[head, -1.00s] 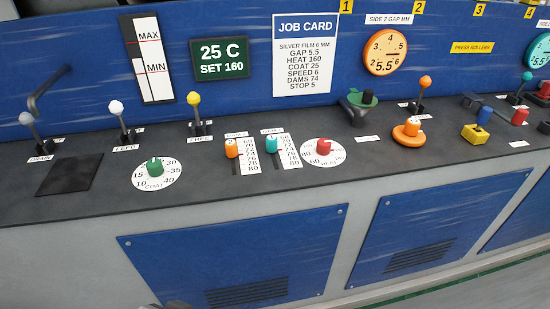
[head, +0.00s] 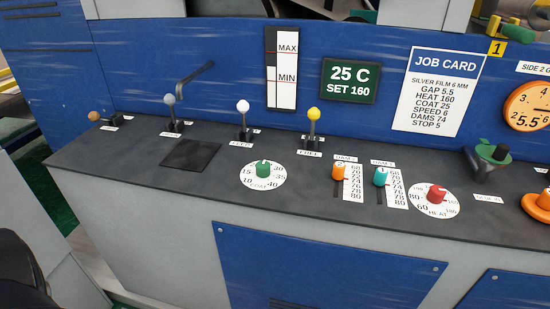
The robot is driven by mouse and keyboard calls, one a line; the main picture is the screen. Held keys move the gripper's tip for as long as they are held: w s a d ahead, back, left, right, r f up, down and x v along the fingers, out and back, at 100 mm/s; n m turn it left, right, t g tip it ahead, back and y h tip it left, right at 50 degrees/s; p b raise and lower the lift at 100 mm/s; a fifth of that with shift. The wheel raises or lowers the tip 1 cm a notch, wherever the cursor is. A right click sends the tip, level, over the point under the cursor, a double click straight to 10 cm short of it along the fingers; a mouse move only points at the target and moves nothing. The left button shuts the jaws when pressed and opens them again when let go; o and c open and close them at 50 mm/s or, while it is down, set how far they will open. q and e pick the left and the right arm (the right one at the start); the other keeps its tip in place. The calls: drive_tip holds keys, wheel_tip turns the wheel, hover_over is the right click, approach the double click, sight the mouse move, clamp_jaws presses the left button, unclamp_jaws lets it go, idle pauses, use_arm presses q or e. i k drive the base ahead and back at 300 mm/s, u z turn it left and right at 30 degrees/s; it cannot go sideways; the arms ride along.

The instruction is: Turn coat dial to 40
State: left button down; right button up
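The coat dial (head: 263,171) is a green knob on a white round scale, on the dark console top left of centre. The scale shows 15 at left, 10 at lower left, 30 and 35 at right and 40 at lower right. A pale mark on the knob points roughly up, away from me, not at 40. The knob hides the numbers at the top of the scale. The job card (head: 440,90) on the blue back panel reads COAT 25. Neither of my grippers is in view, and nothing touches the dial.
Levers with grey (head: 171,110), white (head: 243,118) and yellow (head: 312,125) knobs stand behind the dial. Orange (head: 338,172) and teal (head: 380,177) sliders and a red heat dial (head: 436,194) are to its right. A dark flat pad (head: 190,154) lies to its left.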

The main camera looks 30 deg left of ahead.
sight(263, 167)
drive_tip(key=z, duration=1.4)
drive_tip(key=i, duration=0.9)
drive_tip(key=u, duration=3.5)
